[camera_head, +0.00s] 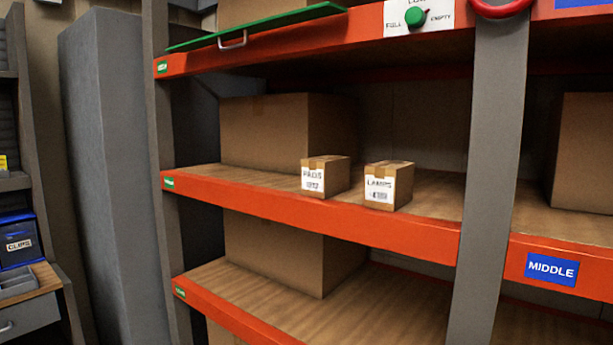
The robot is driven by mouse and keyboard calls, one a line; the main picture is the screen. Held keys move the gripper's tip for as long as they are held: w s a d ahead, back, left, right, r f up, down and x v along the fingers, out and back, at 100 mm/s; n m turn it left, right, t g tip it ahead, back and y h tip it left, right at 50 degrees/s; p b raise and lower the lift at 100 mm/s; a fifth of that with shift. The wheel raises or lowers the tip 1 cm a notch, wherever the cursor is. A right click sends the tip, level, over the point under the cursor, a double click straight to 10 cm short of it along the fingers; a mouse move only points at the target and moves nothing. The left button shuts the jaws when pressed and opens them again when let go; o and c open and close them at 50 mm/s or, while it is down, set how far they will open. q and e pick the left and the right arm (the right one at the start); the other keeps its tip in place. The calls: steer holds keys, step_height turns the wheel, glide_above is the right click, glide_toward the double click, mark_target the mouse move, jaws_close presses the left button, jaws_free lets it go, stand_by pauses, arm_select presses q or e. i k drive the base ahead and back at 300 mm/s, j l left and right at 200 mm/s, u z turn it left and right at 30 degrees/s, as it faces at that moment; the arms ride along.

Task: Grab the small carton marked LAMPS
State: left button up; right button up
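The small carton marked LAMPS (389,185) sits upright on the middle shelf board (436,197), close to the orange front edge. It is a brown box with a white label on its front face. A similar small carton (325,176), its label reading roughly PADS, stands just to its left with a gap between them. Neither of my grippers is in view.
A large brown box (265,132) stands behind the small cartons. A grey upright post (492,180) rises to the right of LAMPS. A green panel with a handle (255,28) lies on the shelf above. Bare board lies right of LAMPS.

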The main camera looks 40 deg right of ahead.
mark_target(388, 185)
steer(key=i+z, duration=0.4)
steer(key=i+j+z, duration=0.25)
steer(key=i+z, duration=0.15)
steer(key=i+j+z, duration=0.35)
steer(key=i, duration=0.2)
